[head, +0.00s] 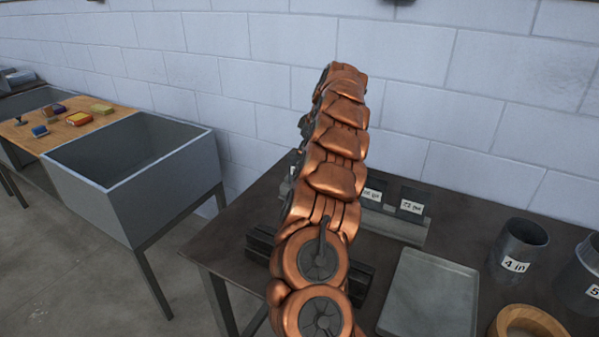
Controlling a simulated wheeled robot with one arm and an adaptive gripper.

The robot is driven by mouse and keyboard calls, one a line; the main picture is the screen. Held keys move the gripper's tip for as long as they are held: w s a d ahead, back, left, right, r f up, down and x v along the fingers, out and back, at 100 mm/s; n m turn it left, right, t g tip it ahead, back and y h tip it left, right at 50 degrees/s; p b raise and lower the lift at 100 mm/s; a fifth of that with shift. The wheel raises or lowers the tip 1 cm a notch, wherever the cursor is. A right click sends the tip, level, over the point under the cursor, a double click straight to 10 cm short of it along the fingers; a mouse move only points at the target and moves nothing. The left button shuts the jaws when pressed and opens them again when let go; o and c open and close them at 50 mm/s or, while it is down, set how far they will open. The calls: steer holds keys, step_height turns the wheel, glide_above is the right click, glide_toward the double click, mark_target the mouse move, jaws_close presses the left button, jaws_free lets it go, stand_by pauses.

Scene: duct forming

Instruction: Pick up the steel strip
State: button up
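I cannot make out a separate steel strip in the head view. A grey metal holder (395,226) stands on the dark workbench (235,225), partly behind my copper-coloured arm. Dark plates with white labels stand in it, one of them the labelled plate (413,203) at its right end. The labels are too small to read surely. A flat grey metal tray (430,300) lies on the bench in front of the holder. My arm rises through the middle of the view and hides part of the bench. My gripper does not show.
A dark slotted block (262,243) sits partly behind my arm. A dark cylinder (521,248) marked 4 in, another cylinder (580,283) and a wooden ring (528,325) stand at right. A grey open bin (140,185) and a wooden table (68,130) with small items are at left.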

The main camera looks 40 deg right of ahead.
mark_target(296, 164)
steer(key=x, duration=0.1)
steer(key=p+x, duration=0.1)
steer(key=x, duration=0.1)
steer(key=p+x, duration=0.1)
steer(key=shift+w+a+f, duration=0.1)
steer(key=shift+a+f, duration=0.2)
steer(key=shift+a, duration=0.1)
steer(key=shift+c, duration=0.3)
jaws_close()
